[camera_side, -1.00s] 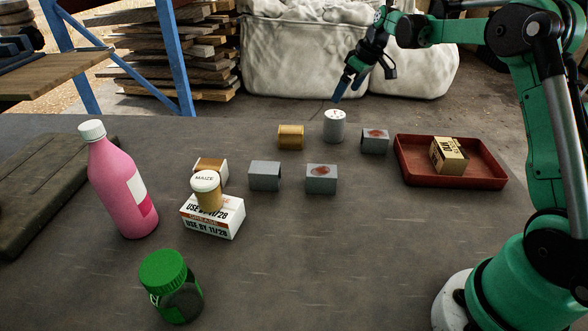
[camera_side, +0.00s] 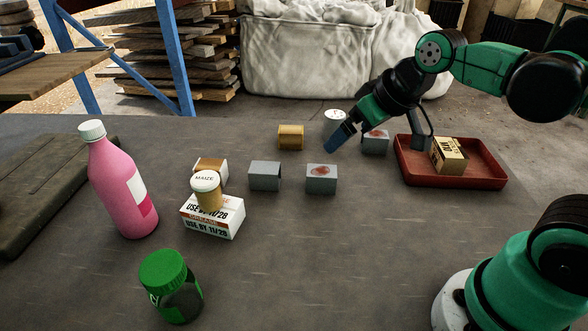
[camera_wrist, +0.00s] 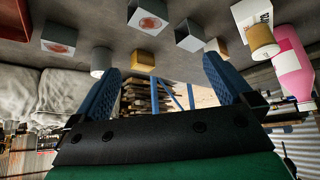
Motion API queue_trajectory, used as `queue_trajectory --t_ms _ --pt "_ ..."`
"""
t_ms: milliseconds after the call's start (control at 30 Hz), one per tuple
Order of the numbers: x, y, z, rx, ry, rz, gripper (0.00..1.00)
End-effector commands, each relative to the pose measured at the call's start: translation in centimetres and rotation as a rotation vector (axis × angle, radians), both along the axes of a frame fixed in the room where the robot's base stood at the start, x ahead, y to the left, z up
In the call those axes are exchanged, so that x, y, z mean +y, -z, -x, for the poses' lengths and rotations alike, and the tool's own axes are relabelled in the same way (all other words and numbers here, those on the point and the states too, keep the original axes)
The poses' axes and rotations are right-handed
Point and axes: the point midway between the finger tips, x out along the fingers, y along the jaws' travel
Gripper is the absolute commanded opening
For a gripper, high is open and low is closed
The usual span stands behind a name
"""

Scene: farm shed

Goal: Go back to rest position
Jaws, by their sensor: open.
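My gripper (camera_side: 342,134) hangs above the table in the side view, in front of the white cylinder with a speckled top (camera_side: 335,120) and partly covering it. In the wrist view its two blue fingers (camera_wrist: 160,82) stand wide apart with nothing held between them. A second grey block with a red mark (camera_side: 376,142) is partly hidden by my gripper.
A red tray (camera_side: 455,182) holding a box (camera_side: 449,155) is at right. The front middle is clear.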

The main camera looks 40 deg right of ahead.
Motion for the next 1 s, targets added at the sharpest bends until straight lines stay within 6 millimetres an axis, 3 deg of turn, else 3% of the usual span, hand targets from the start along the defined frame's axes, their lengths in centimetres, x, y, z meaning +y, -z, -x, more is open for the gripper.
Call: queue_trajectory --t_ms 200,1000 --pt "1.2 1.8 2.0 -0.035 0.011 -0.017 1.0" --pt "1.2 1.9 2.1 -0.036 0.014 -0.018 1.0"
